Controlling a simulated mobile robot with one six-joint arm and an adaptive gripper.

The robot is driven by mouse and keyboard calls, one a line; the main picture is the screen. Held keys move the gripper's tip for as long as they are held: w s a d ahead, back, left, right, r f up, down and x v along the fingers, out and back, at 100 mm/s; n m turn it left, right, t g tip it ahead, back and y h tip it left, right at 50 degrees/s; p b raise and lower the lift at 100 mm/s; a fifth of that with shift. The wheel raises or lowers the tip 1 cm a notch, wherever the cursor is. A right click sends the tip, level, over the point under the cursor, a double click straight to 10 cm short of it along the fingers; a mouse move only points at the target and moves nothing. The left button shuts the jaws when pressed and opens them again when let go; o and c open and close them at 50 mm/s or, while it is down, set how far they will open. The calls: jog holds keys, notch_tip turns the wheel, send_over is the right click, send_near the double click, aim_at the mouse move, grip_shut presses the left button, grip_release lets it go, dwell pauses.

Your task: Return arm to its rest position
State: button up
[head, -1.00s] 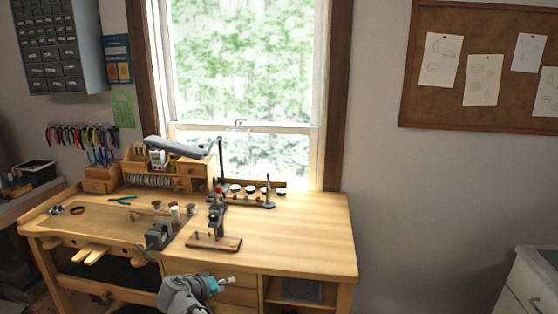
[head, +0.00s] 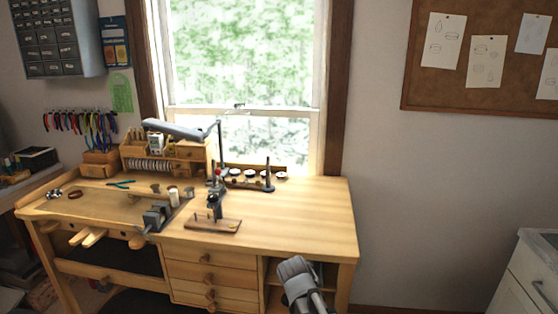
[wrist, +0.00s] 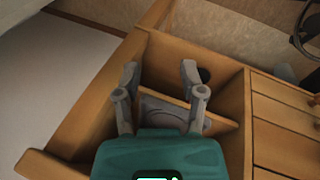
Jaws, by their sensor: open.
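My gripper (wrist: 160,78) is open in the wrist view, with its two grey fingers spread and nothing between them. Its teal body fills the bottom of that view. It is in front of the open shelf compartment of the wooden workbench (head: 310,215). In the head view, a grey part of my arm shows low at the bottom, before the right end of the bench. The fingers cannot be made out there.
A small vise (head: 158,214) and a dark stand on a wooden base (head: 212,224) are on the bench top. A lamp (head: 178,131) leans over its back. The right bench top is bare. A white cabinet (head: 530,270) stands far right.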

jog(key=s+d+f+m+g+y+b, duration=0.1)
jog(key=s+d+f+g+y+b, duration=0.1)
jog(key=s+d+f+y, duration=0.35)
notch_tip(320, 180, up, 14)
jog(key=d+h+p, duration=0.2)
jog(key=p, duration=1)
jog(key=shift+s+r, duration=0.15)
jog(key=shift+s, duration=0.1)
